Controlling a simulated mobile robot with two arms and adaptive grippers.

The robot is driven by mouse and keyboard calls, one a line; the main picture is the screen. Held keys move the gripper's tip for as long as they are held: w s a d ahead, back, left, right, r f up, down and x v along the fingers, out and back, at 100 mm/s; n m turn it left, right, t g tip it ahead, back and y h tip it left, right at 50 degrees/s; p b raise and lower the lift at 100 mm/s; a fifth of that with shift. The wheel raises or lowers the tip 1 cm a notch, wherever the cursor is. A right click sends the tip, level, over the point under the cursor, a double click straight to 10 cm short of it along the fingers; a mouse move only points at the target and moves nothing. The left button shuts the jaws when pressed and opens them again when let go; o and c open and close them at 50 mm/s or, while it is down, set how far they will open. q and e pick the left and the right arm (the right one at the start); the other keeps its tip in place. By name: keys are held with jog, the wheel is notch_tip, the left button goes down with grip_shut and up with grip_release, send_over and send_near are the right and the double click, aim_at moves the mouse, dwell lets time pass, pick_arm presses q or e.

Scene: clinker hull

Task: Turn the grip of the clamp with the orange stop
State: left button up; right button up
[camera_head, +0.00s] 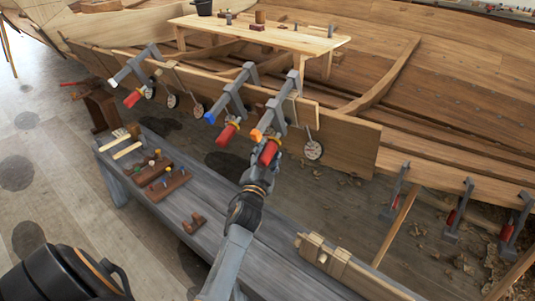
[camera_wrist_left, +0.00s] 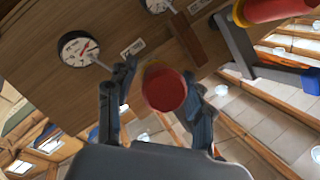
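The clamp with the orange stop (camera_head: 257,134) is the rightmost of three grey clamps on the hull plank in the head view. Its red grip (camera_head: 269,152) hangs at the lower end. My left gripper (camera_head: 264,164) is just below that grip. In the left wrist view a red grip (camera_wrist_left: 165,92) stands end-on between the two fingers of my left gripper (camera_wrist_left: 160,85). A gap shows on the left finger's side; the right finger is close to the grip, and contact cannot be told. The orange stop is not visible there. My right gripper is not in view.
Clamps with a blue stop (camera_head: 210,117) and a white stop (camera_head: 113,83) sit to the left. Round dials, including one at the right (camera_head: 313,150), hang along the plank. A grey bench (camera_head: 215,250) with wooden tools lies below my left arm.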

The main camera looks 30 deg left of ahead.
pick_arm(q)
jog(key=shift+s+f, duration=0.1)
jog(key=shift+s, duration=0.05)
jog(key=v, duration=0.7)
jog(key=shift+s, duration=0.1)
dwell(1.1)
jog(key=n+h+p, duration=0.5)
jog(key=p, duration=0.3)
send_near(264, 164)
jog(key=w, duration=0.4)
jog(key=w+a+p, duration=0.1)
jog(key=w, duration=0.3)
jog(key=w+a, duration=0.1)
jog(key=w, duration=0.3)
